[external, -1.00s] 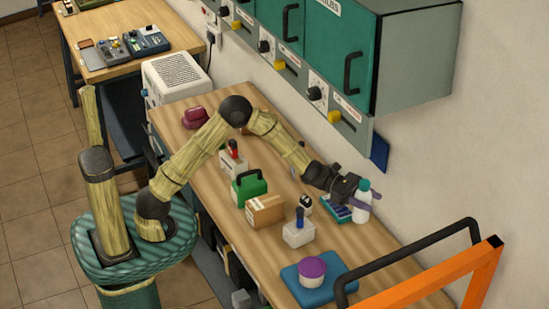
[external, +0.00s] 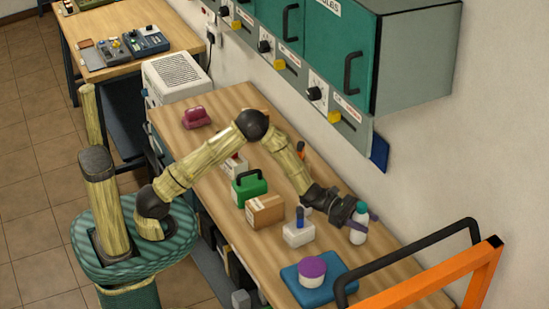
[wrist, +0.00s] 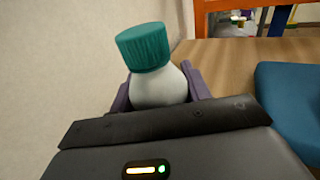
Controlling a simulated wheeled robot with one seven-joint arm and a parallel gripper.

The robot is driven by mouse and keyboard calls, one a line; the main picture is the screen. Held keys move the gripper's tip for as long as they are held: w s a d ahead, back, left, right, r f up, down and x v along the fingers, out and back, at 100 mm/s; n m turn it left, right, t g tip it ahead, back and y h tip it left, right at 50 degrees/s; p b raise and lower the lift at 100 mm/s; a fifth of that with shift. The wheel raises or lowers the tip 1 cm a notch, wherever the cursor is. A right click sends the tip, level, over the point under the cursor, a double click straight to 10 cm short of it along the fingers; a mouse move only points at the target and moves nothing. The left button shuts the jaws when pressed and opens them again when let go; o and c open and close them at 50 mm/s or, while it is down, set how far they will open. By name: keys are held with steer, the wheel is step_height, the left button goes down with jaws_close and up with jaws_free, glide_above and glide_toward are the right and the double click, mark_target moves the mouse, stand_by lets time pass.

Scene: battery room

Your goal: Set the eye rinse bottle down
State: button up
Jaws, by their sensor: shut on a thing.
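The eye rinse bottle (external: 358,233) is white with a teal cap and stands near upright at the wall side of the wooden bench. My gripper (external: 364,219) is shut on it, with the purple fingers around its sides. In the wrist view the bottle (wrist: 160,90) tilts slightly, its teal cap above the fingers (wrist: 160,95). The bottle's base is hidden in the wrist view. I cannot tell whether it touches the bench top (external: 385,262).
A blue mat (external: 335,288) holding a purple-lidded tub (external: 312,272) lies in front. A white box with a blue top (external: 299,234), a cardboard box (external: 265,211) and a green case (external: 248,190) stand left of my gripper. An orange frame (external: 470,275) rises at the right. Bare bench lies between bottle and mat.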

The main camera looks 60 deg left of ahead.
steer(key=shift+f, duration=0.35)
steer(key=shift+f, duration=0.2)
steer(key=o, duration=1.2)
steer(key=shift+c, duration=0.2)
steer(key=shift+r, duration=0.1)
steer(key=shift+a, duration=0.15)
steer(key=b+v, duration=0.1)
steer(key=v, duration=0.6)
steer(key=shift+s+a, duration=0.1)
